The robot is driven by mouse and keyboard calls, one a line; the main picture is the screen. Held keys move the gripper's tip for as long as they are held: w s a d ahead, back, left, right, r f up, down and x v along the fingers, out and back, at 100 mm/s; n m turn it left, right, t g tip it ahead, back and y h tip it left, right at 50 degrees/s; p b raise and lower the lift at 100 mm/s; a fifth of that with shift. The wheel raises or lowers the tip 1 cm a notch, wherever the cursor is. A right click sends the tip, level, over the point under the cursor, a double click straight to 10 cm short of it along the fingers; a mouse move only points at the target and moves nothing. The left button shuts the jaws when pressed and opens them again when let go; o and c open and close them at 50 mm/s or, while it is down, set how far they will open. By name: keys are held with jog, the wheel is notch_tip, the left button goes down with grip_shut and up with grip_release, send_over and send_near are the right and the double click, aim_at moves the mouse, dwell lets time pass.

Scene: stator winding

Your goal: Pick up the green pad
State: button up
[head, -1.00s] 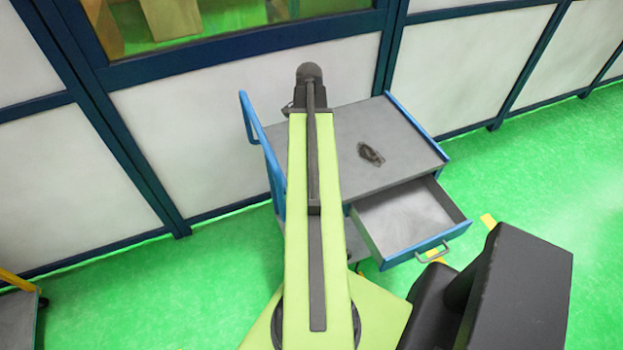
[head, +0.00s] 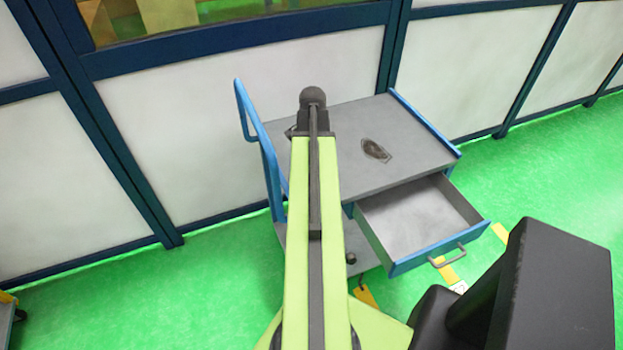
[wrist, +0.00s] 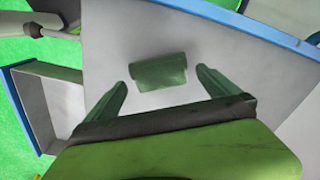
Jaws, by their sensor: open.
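In the wrist view the green pad (wrist: 160,68) lies on a flat grey surface. It is a small dark green block with a crease or ridge along it. My gripper (wrist: 160,80) is open, with one finger to the left of the pad and one to the right. Both fingers are apart from the pad, and nothing is held. How high the fingertips are above the surface is hard to tell. In the head view my arm reaches over the cart and the gripper cannot be made out. A dark patch (head: 376,150) lies on the cart top there; I cannot tell what it is.
The grey cart (head: 414,137) has blue edges and a blue handle (head: 251,116) at its left. Its drawer (head: 416,213) is pulled out towards me and looks empty. A white-panelled wall (head: 220,110) stands behind the cart. Green floor is open to the right.

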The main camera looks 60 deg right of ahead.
notch_tip(320, 180, down, 3)
jog(key=shift+r+b, duration=0.15)
jog(key=shift+b, duration=0.5)
jog(key=shift+r, duration=0.2)
jog(key=c, duration=1.2)
jog(key=shift+o, duration=0.2)
jog(key=shift+p, duration=0.3)
jog(key=shift+r+p, duration=0.6)
jog(key=shift+r, duration=0.1)
notch_tip(320, 180, up, 4)
jog(key=p, duration=0.4)
jog(key=shift+s+d, duration=0.15)
jog(key=s+d+r+p, duration=0.5)
jog(key=s+d, duration=0.2)
jog(key=s, duration=0.1)
jog(key=shift+s+d+r+p, duration=0.2)
jog(key=shift+d+r+p, duration=0.05)
jog(key=shift+r+p, duration=0.1)
